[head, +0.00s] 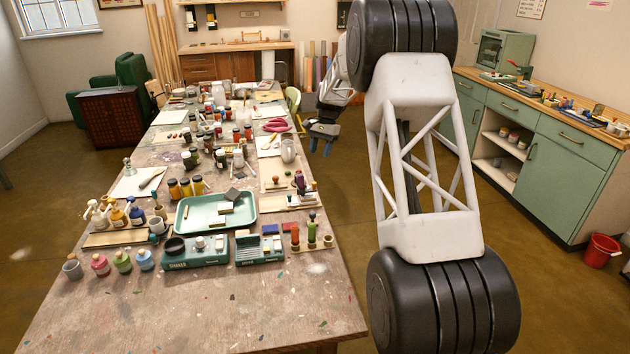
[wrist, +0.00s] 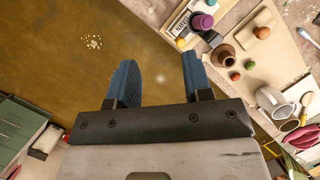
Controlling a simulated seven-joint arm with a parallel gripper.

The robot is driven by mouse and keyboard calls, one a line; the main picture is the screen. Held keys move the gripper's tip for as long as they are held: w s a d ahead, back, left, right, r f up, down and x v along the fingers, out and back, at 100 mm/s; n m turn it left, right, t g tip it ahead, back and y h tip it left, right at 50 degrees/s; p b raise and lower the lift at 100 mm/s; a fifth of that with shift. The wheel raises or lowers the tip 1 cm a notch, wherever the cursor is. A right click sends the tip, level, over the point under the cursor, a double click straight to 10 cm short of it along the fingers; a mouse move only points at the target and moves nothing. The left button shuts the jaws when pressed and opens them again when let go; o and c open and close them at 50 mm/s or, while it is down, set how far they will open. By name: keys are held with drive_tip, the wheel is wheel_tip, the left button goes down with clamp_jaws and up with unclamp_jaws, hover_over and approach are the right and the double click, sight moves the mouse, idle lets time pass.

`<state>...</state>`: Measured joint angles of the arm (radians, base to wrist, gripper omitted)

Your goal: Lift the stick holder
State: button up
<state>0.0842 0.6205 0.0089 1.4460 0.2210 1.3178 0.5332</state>
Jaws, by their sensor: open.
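My gripper (head: 322,145) hangs past the right edge of the table in the head view, open and empty. Its blue fingers (wrist: 160,75) are apart in the wrist view, with brown floor between and beyond them. What looks like the stick holder (head: 311,241) is a low wooden stand with upright red-brown and green sticks. It is at the table's front right, apart from my gripper and nearer the head camera. I cannot be sure that it is the named holder. I cannot make it out in the wrist view.
The crowded table (head: 260,318) has a bare front strip. A green tray (head: 247,216) and teal boxes (head: 196,253) lie left of the stand. Behind it is a board with a purple-topped stamp (head: 299,181). A pale mug (head: 288,150) stands near the table edge by my gripper.

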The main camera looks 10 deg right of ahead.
drive_tip(key=m, duration=0.1)
approach(314, 183)
drive_tip(key=shift+w+d+f+g, duration=0.15)
drive_tip(key=shift+w+f+g, duration=0.15)
drive_tip(key=shift+f, duration=0.25)
drive_tip(key=shift+f, duration=0.1)
drive_tip(key=shift+x, duration=3.85)
drive_tip(key=shift+c, duration=0.2)
clamp_jaws()
